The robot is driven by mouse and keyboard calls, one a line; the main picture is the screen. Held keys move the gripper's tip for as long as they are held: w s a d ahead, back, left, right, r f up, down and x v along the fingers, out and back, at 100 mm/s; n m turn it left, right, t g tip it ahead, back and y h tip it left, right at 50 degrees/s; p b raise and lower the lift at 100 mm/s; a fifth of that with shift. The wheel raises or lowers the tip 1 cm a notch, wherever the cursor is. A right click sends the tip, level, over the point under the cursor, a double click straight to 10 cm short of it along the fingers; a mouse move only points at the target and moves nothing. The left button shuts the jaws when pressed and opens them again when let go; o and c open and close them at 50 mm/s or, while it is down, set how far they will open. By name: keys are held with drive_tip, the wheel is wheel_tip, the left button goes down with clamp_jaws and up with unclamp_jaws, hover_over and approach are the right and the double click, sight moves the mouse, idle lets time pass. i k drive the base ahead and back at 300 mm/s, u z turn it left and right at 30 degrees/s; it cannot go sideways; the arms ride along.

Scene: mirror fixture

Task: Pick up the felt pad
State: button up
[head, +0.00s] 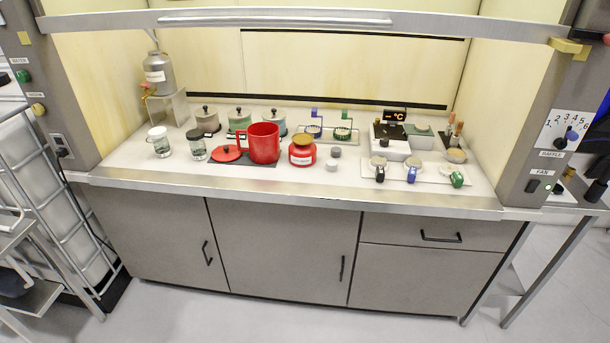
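I cannot tell for sure which thing is the felt pad. A thin dark grey mat (268,164) lies flat on the hood's worktop, and it may be the pad. A red mug (264,143) stands on its right part and a red lid (227,154) lies at its left part, so much of the mat is hidden. Two small round pieces, one grey (336,152) and one whitish (332,164), lie right of the red jar. My gripper is not in view.
A red jar with a brown lid (302,151) stands right of the mug. Two small jars (159,142) stand left, lidded canisters (208,120) behind. A scale (390,141) and colored-handled tools (411,173) are right. The raised sash (300,20) crosses above; the worktop's front strip is clear.

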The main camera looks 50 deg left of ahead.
sight(330, 165)
drive_tip(key=z, duration=0.15)
drive_tip(key=k, duration=0.45)
drive_tip(key=u, duration=2.35)
drive_tip(key=i, duration=0.75)
drive_tip(key=u, duration=0.1)
